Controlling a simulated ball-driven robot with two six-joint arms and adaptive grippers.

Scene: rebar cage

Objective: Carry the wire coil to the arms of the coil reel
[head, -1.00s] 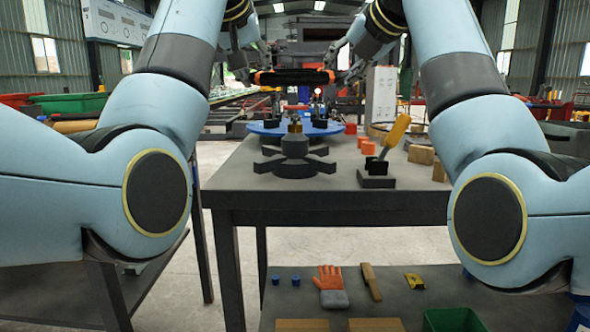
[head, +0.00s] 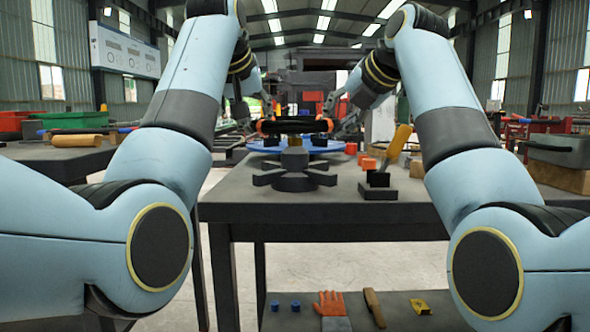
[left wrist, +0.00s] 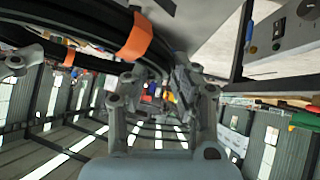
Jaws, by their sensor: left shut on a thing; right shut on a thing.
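The wire coil (head: 293,127) is a black ring with orange bands, seen nearly edge-on in the head view. It is held roughly level between my two grippers. My left gripper (head: 258,127) is shut on its left side and my right gripper (head: 330,124) is shut on its right side. In the left wrist view the black coil (left wrist: 85,20) and an orange band (left wrist: 135,38) show beyond my left gripper (left wrist: 160,95). The blue disc with black uprights, apparently the coil reel (head: 264,147), stands on the table, just below the coil in the picture. The coil appears clear of it.
A dark hub with radial arms (head: 294,178) sits on the table (head: 235,205) in front of the reel. A lower shelf holds an orange glove (head: 330,304).

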